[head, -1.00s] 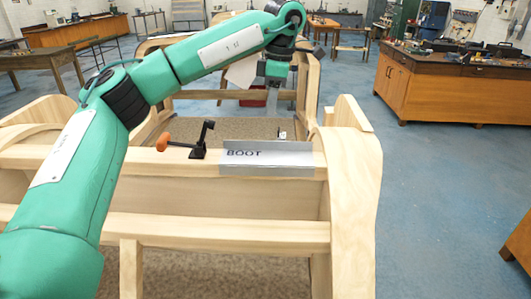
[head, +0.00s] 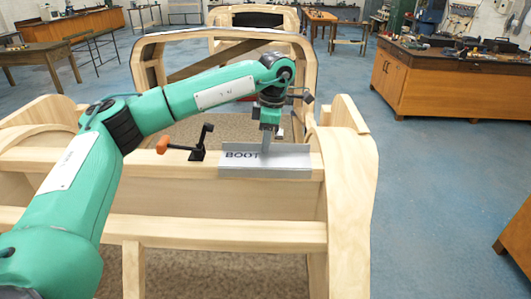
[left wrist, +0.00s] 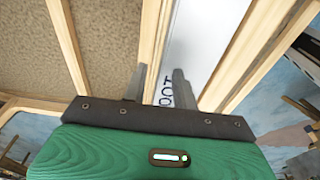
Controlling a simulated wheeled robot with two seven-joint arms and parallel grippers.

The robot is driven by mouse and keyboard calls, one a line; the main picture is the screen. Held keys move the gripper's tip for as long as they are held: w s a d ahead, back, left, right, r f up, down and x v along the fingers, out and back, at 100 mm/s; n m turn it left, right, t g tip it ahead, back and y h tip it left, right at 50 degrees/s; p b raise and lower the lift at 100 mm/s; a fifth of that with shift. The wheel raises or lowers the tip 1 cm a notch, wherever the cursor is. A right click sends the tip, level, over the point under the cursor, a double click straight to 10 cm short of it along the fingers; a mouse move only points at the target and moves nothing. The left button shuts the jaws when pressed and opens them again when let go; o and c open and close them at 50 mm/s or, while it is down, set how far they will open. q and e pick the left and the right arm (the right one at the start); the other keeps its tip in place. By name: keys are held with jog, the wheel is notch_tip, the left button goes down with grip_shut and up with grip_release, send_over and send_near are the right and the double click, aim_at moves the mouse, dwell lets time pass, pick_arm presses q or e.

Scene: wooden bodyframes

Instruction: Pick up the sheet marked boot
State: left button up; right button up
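The grey sheet marked BOOT (head: 290,163) lies along the top rail of the wooden bodyframe (head: 200,232) in the head view. My left gripper (head: 266,150) points down at the sheet, and one finger overlaps the end of the lettering. In the left wrist view the gripper (left wrist: 158,75) is open, its two fingers apart. The pale sheet (left wrist: 192,35) runs away beyond them, with part of its lettering showing between the fingers. I cannot tell whether a finger touches it. My right gripper is not in view.
A black clamp with an orange handle (head: 187,146) stands on the rail left of the sheet. More wooden frames (head: 147,62) stand behind. A wooden workbench (head: 450,85) is at the right, with clear blue floor (head: 430,190) before it.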

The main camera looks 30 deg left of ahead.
pick_arm(q)
grip_shut()
jog(key=shift+r, duration=0.2)
